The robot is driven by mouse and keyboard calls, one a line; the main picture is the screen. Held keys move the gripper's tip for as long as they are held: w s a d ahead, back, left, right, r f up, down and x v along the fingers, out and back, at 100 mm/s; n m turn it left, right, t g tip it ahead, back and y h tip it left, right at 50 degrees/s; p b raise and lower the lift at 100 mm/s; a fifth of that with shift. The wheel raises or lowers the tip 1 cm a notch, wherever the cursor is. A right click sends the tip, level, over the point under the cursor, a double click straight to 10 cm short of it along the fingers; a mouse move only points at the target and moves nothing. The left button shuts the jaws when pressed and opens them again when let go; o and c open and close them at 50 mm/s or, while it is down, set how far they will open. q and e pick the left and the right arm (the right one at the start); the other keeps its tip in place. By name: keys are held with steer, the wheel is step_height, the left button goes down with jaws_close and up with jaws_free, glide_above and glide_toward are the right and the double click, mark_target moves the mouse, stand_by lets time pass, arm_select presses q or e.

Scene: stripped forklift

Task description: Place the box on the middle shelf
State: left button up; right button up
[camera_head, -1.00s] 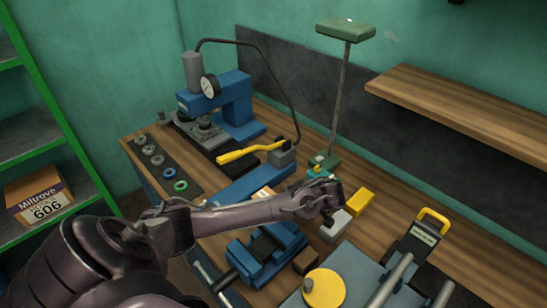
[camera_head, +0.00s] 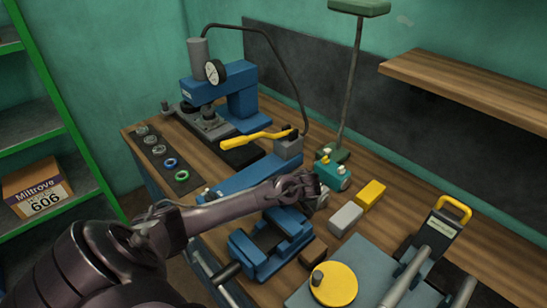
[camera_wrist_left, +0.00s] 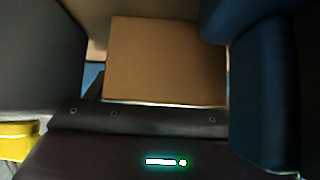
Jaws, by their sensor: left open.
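A cardboard box (camera_head: 38,188) marked "Miltrove 606" sits on the lowest visible board of the green shelf rack (camera_head: 70,120) at the left. The board above it (camera_head: 30,125) looks empty. My left arm reaches over the workbench. Its gripper (camera_head: 316,197) is open, between the blue vise and the grey block, well away from the box. The left wrist view shows a tan block-like surface (camera_wrist_left: 165,60) close ahead; I cannot tell which object it is. My right gripper is not in view.
The workbench (camera_head: 215,170) holds a blue press (camera_head: 228,92), a blue vise (camera_head: 270,245), a grey block (camera_head: 345,218), a yellow block (camera_head: 370,195), a teal device (camera_head: 333,175) and a lamp (camera_head: 345,85). A wooden wall shelf (camera_head: 460,85) is at the right.

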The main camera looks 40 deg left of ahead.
arm_select(q)
steer(key=shift+s+r, duration=0.1)
steer(key=shift+c, duration=0.8)
steer(key=c, duration=0.7)
steer(key=shift+c, duration=0.7)
steer(key=shift+r, duration=0.1)
